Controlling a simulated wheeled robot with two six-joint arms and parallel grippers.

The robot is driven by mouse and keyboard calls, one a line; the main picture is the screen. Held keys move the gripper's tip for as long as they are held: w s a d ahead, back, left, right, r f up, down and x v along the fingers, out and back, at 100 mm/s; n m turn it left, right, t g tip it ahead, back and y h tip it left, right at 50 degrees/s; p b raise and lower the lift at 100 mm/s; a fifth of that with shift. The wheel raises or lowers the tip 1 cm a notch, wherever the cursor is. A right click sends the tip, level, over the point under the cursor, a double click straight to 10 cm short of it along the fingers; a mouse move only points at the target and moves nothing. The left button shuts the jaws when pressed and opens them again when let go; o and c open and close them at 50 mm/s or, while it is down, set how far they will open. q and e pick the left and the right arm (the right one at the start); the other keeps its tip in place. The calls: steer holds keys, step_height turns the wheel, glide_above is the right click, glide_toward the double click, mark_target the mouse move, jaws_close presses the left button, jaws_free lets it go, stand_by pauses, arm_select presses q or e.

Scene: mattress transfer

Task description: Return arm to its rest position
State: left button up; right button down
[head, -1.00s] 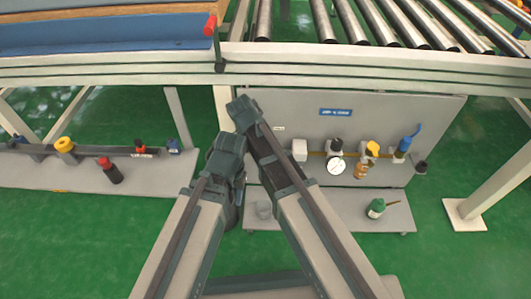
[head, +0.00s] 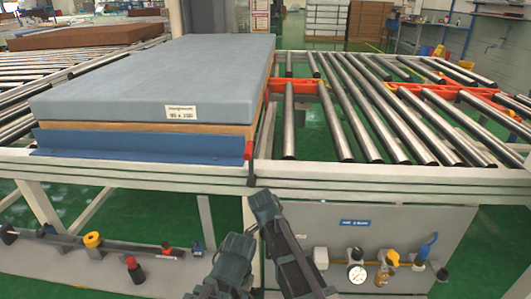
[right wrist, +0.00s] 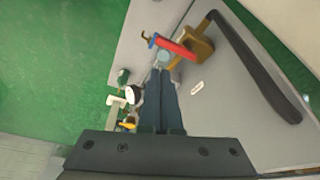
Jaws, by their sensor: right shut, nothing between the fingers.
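My two arms come up at the bottom middle of the head view, with dark joints; the ends of both are out of sight there. My right gripper (right wrist: 162,84) shows in the right wrist view, its two dark blue fingers together with nothing between them. It is in front of a grey panel with fittings, and I cannot tell how far off. My left gripper is not seen in either view. A grey-blue mattress (head: 165,75) with a white label lies on a brown layer and a blue base at the left of the conveyor.
A roller conveyor (head: 375,120) runs right of the mattress, behind a pale front rail (head: 390,183). A red-handled lever (head: 248,150) stands at the rail. Below it, a grey panel (head: 430,235) carries a gauge (head: 356,272) and valves. In the right wrist view, a red cylinder (right wrist: 176,48) is near the fingertips.

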steer(key=s+d+f+n+y, duration=0.1)
steer(key=s+d+n+y, duration=0.1)
steer(key=s+d+n, duration=0.35)
steer(key=s+d+n+y, duration=0.25)
steer(key=s+n, duration=0.35)
steer(key=n, duration=0.4)
steer(key=s+a+n+g+h, duration=0.1)
steer(key=s+a+n, duration=0.15)
steer(key=a, duration=0.25)
steer(key=s+a+n+h, duration=0.1)
steer(key=s+a, duration=0.2)
steer(key=a, duration=0.3)
step_height(320, 180, up, 33)
steer(key=p, duration=3.3)
steer(key=shift+s, duration=0.2)
steer(key=shift+f, duration=0.2)
